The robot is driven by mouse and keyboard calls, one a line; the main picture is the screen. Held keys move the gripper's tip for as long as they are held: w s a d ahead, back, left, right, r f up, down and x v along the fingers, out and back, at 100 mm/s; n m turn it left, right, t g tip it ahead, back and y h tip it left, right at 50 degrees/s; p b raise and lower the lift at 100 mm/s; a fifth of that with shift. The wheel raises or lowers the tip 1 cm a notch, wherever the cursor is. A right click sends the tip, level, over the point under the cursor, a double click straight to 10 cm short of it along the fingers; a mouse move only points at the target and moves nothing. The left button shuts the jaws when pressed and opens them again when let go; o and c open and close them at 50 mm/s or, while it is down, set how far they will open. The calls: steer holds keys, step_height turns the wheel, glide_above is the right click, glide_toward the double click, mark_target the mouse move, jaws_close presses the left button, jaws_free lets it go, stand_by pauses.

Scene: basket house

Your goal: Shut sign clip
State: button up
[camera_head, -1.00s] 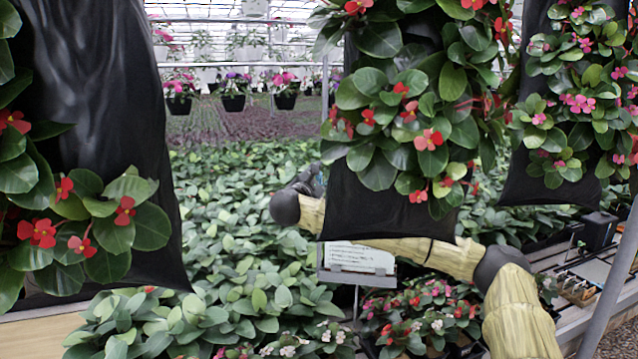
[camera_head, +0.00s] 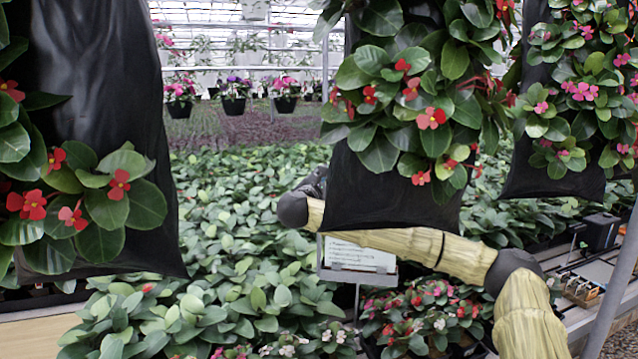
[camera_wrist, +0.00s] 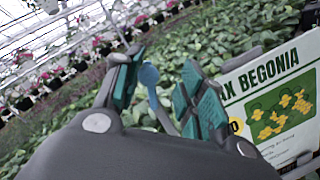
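The sign (camera_wrist: 272,98) stands close to the right of my gripper in the wrist view, tilted in that picture, with "AX BEGONIA" and yellow flowers on its face. A grey bar (camera_wrist: 240,60) shows at its upper left edge; I cannot tell whether this is the clip or how it stands. In the head view the sign (camera_head: 358,255) is a pale card in a grey holder on a thin post, partly covered by my arm. My gripper (camera_wrist: 160,68) is open, its teal pads apart. A blue-grey round-ended piece (camera_wrist: 150,76) shows between the fingers; contact is unclear.
Black hanging planter bags with red and pink flowers (camera_head: 405,190) (camera_head: 90,110) hang in front of my arm. Dense green plants (camera_head: 235,215) fill the bed behind. A grey slanted pole (camera_head: 612,285) and a bench with small boxes (camera_head: 580,290) are at the right.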

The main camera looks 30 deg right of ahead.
steer(key=s+f+b, duration=0.1)
steer(key=d+f+b, duration=0.1)
steer(key=b, duration=0.1)
steer(key=shift+s+d+f, duration=0.2)
steer(key=shift+s+d, duration=0.05)
steer(key=shift+s, duration=0.1)
stand_by(0.4)
steer(key=shift+w+a+r+b, duration=0.2)
steer(key=shift+b, duration=0.85)
steer(key=s+a+r+b, duration=0.1)
steer(key=s+a+b, duration=0.3)
steer(key=s+b, duration=0.1)
steer(key=shift+a, duration=0.35)
